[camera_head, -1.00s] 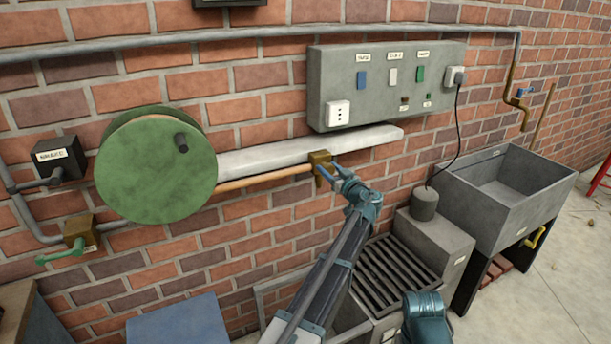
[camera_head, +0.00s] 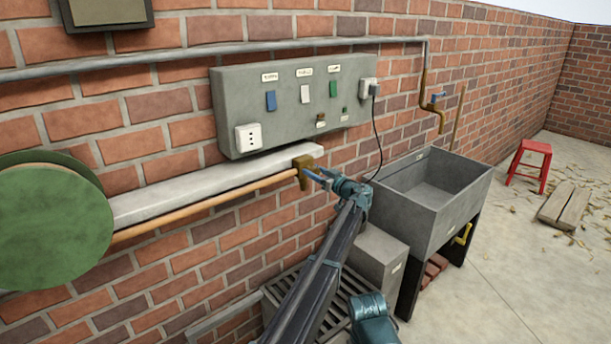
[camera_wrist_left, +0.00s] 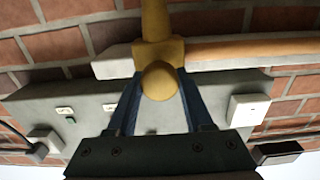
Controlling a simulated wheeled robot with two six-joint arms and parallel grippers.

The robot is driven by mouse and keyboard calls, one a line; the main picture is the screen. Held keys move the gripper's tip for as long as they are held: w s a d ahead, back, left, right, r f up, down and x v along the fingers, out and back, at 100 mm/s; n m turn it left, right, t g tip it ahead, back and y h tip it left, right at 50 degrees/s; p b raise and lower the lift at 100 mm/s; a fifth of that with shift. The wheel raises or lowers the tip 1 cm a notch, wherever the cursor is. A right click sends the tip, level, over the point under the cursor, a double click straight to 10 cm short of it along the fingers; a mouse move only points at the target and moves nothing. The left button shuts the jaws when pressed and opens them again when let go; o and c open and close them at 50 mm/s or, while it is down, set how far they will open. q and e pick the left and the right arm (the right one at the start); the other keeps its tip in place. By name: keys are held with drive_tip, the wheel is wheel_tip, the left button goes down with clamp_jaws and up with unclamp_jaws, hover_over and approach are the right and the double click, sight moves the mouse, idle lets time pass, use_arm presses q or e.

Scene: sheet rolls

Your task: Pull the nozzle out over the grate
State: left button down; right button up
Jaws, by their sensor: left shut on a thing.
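The brass nozzle (camera_head: 303,172) is at the end of a tan hose (camera_head: 210,205) that runs out from the green reel (camera_head: 50,222). My left gripper (camera_head: 316,177) is shut on the nozzle, in front of the brick wall just below the grey switch panel. In the left wrist view the nozzle (camera_wrist_left: 158,55) sits between the two blue fingers, and its rounded end faces the camera. The slatted grate (camera_head: 283,287) is on the floor below, partly hidden by my left arm.
A light ledge (camera_head: 215,185) runs behind the hose. The switch panel (camera_head: 300,100) is above it. A grey box (camera_head: 378,252) and a stone sink (camera_head: 440,200) stand right of the grate.

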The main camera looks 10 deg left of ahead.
use_arm(q)
drive_tip(key=shift+w+d, duration=0.4)
drive_tip(key=shift+w, duration=0.05)
use_arm(e)
drive_tip(key=shift+w+d, duration=0.1)
use_arm(q)
drive_tip(key=shift+c, duration=1.6)
unclamp_jaws()
drive_tip(key=shift+s, duration=0.1)
